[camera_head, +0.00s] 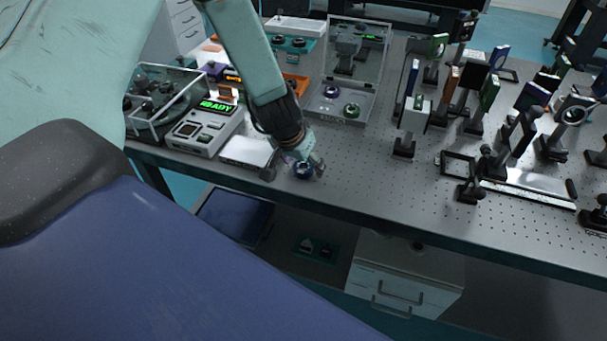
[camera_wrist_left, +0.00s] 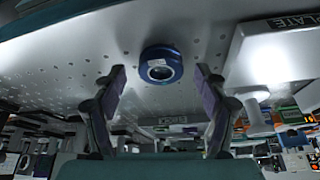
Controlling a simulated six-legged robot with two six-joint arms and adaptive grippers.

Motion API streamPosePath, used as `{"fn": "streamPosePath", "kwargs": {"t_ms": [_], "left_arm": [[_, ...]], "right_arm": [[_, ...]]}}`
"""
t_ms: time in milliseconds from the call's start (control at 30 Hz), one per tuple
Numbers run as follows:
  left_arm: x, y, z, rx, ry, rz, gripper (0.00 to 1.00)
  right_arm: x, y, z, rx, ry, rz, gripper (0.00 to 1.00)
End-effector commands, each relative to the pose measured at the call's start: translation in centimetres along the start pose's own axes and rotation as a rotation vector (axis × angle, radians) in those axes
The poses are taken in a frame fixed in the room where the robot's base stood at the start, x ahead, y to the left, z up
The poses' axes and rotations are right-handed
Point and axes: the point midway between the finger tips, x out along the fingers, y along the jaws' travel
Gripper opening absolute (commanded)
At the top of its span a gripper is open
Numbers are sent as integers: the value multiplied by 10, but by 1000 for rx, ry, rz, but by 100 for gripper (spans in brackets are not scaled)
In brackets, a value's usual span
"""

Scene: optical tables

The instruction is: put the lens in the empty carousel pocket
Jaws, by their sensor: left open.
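The lens, a short blue ring with a dark rim and a bright centre (camera_head: 303,171), sits on the perforated tabletop near its front edge. In the left wrist view the lens (camera_wrist_left: 161,64) shows between and just beyond the two fingertips. My left gripper (camera_head: 309,164) is open, low over the table at the lens; its fingers (camera_wrist_left: 160,76) stand to either side with gaps in the picture. Whether it touches the lens cannot be told. A clear-walled unit with round dark parts (camera_head: 158,108) stands at the left and may be the carousel; no empty pocket can be made out. My right gripper is not in view.
A device with a green READY display (camera_head: 205,129) and a pale plate (camera_head: 248,151) lie left of the lens. An open tray (camera_head: 345,100) with ringed optics is behind. Several post-mounted optics (camera_head: 486,95) crowd the right. The table's front edge (camera_head: 400,224) is close.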

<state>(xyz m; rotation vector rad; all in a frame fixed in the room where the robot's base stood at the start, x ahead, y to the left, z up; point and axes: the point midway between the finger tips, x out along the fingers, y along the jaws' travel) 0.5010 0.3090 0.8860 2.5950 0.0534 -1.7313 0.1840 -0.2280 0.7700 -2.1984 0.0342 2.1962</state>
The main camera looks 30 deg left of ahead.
Motion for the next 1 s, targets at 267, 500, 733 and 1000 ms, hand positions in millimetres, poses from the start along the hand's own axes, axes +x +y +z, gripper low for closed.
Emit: {"fn": "streamPosePath", "kwargs": {"t_ms": [267,500,733,1000], "left_arm": [[0,0,-1,1,1,0,69],[0,0,-1,1,0,0,49],[1,0,0,1,0,0,29],[1,0,0,1,0,0,9]], "right_arm": [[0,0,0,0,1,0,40],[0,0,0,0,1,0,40],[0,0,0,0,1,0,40],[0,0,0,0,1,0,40]]}}
